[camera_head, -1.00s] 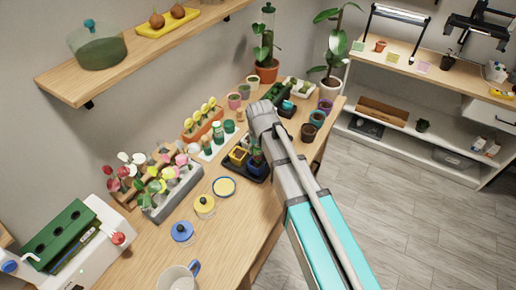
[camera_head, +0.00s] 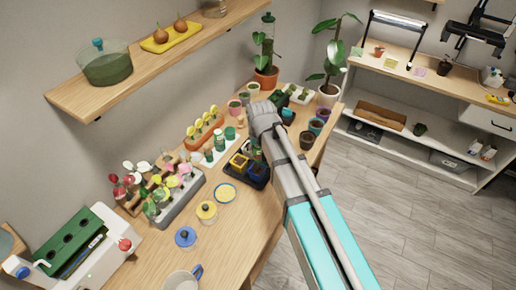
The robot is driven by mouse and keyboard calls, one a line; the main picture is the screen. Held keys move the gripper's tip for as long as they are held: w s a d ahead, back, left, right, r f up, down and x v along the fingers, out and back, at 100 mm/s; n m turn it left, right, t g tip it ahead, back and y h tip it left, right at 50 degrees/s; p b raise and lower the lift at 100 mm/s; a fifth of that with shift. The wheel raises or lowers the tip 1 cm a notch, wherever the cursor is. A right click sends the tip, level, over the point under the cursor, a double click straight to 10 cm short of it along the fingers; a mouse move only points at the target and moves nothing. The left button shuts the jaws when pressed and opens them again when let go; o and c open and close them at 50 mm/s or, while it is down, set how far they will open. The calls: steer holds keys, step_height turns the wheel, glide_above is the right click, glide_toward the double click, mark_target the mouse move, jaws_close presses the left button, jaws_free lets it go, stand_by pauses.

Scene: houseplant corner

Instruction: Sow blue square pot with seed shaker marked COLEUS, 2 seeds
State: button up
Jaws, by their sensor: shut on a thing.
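The blue square pot (camera_head: 257,170) stands in a black tray (camera_head: 261,184) on the wooden bench, beside a yellow square pot (camera_head: 239,160). My gripper (camera_head: 256,144) is mostly hidden behind my own wrist, just above and behind the blue pot. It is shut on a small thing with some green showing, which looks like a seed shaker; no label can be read. Green-capped shakers (camera_head: 219,143) stand on a white tray (camera_head: 205,160) to the left. Any seeds in the blue pot are too small to tell.
Several pots, including a brown one (camera_head: 307,139), stand beyond my wrist. A wall shelf (camera_head: 150,62) hangs above.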

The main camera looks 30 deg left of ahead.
steer(key=shift+r+p, duration=1.1)
steer(key=shift+r, duration=0.2)
